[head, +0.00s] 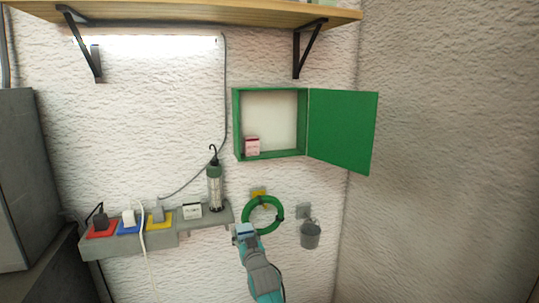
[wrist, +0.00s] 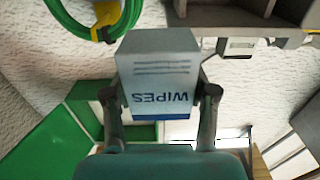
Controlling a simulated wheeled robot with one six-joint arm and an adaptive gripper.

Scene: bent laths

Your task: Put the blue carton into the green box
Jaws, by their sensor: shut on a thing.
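The blue carton (wrist: 158,70), pale blue-grey with a blue band and the word WIPES, fills the middle of the wrist view. My gripper (wrist: 159,94) is shut on it, one finger on each side. In the head view the carton (head: 244,228) shows small at the tip of my arm, in front of the green hose ring. The green box (head: 237,125) is on the wall above and slightly right of my gripper. Its door (head: 342,130) stands open to the right. A pink carton (head: 252,146) stands inside at the lower left; the rest of the interior looks empty.
A green hose ring (head: 247,217) hangs behind my gripper, with a grey bucket (head: 310,235) to its right. A wooden shelf (head: 200,12) runs above.

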